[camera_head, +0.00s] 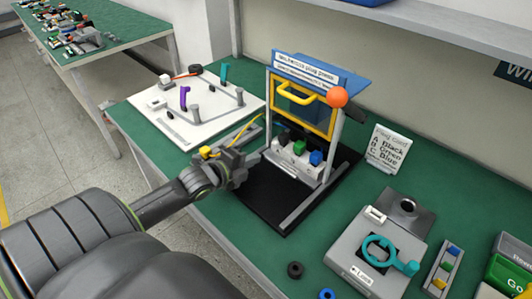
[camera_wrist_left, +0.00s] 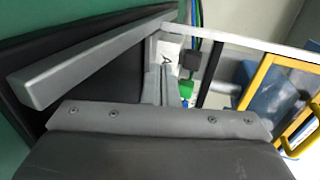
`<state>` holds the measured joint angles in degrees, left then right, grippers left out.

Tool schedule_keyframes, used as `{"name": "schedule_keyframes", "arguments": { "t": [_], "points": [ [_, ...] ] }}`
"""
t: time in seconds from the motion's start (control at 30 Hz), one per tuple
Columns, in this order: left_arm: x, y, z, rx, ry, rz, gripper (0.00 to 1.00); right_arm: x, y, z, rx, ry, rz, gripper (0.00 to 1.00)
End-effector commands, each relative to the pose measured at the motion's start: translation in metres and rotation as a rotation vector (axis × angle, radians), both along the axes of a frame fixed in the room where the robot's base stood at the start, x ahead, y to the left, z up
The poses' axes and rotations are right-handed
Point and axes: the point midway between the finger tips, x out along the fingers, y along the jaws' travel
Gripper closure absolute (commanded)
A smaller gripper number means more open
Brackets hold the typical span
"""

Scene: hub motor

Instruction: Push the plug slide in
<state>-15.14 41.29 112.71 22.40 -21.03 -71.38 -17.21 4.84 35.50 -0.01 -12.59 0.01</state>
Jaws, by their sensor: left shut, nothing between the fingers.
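The plug press (camera_head: 322,73) stands on the green bench, with a blue top, an orange ball knob and a raised yellow-framed window (camera_head: 303,96). In its lower part is the pale plug slide (camera_head: 290,161), carrying a black plug (camera_head: 283,137), a green plug (camera_head: 299,147) and a blue plug (camera_head: 316,157). My left gripper (camera_head: 256,157) is shut and empty at the left front of the slide; contact cannot be told. In the left wrist view, the green plug (camera_wrist_left: 186,89) and yellow frame (camera_wrist_left: 265,85) show beyond the gripper, which hides much of the slide.
A black base plate (camera_head: 262,200) lies under the press. A plug card (camera_head: 388,149) and a grey fixture (camera_head: 375,255) with a teal ring are at the right. A black ring (camera_head: 295,269) lies in front.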

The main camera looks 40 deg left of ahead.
Motion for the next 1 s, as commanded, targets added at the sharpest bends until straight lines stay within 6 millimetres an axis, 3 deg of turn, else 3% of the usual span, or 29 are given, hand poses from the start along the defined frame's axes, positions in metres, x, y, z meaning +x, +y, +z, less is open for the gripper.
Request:
{"name": "schedule_keyframes", "arguments": {
  "t": [0.2, 0.4, 0.87, 1.0],
  "points": [
    [0.034, -0.003, -0.004, -0.003, -0.002, 0.001, 1.0, 0.0, 0.001, 0.0, 0.001, 0.001, 0.0, 0.64],
    [0.052, -0.004, -0.004, -0.002, 0.0, 0.001, 1.0, 0.0, 0.005, 0.001, 0.006, 0.001, -0.001, 0.64],
    [0.057, -0.005, -0.005, 0.0, 0.0, 0.0, 1.0, 0.0, 0.007, 0.001, 0.008, -0.001, -0.002, 0.64],
    [0.068, -0.005, -0.009, 0.0, -0.002, 0.0, 1.0, 0.001, 0.006, -0.011, 0.007, -0.001, -0.002, 0.64]
  ]
}}
